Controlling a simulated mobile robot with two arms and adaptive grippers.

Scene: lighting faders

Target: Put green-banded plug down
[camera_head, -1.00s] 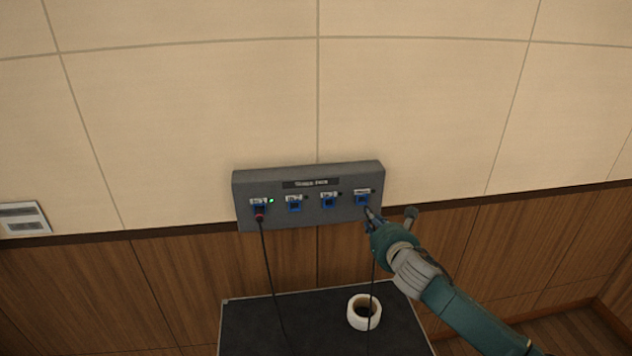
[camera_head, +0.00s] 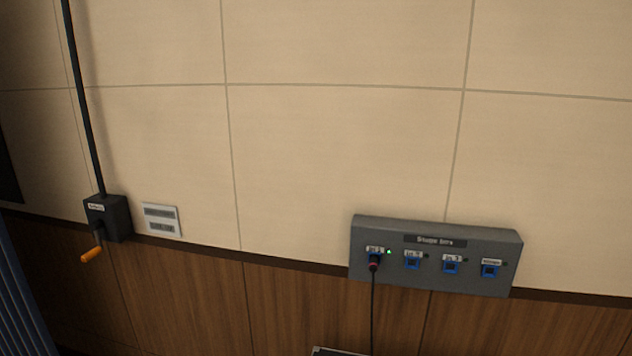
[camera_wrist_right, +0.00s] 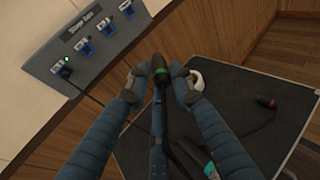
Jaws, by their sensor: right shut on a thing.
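In the right wrist view my right gripper (camera_wrist_right: 158,82) is shut on the green-banded plug (camera_wrist_right: 159,68), a dark plug with a green ring and a dark cable running back toward the camera. The plug is held in front of the wall box, apart from its sockets, above or near the dark tabletop (camera_wrist_right: 240,88). The exact height is hard to tell. My right gripper is outside the head view. My left gripper shows in neither view.
A grey socket box (camera_head: 400,228) is on the wall; a red-banded plug (camera_head: 374,266) sits in its leftmost socket, beside a lit green light. The other sockets are empty. On the tabletop are a white tape roll (camera_wrist_right: 197,80) and a loose pink-banded plug (camera_wrist_right: 266,102).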

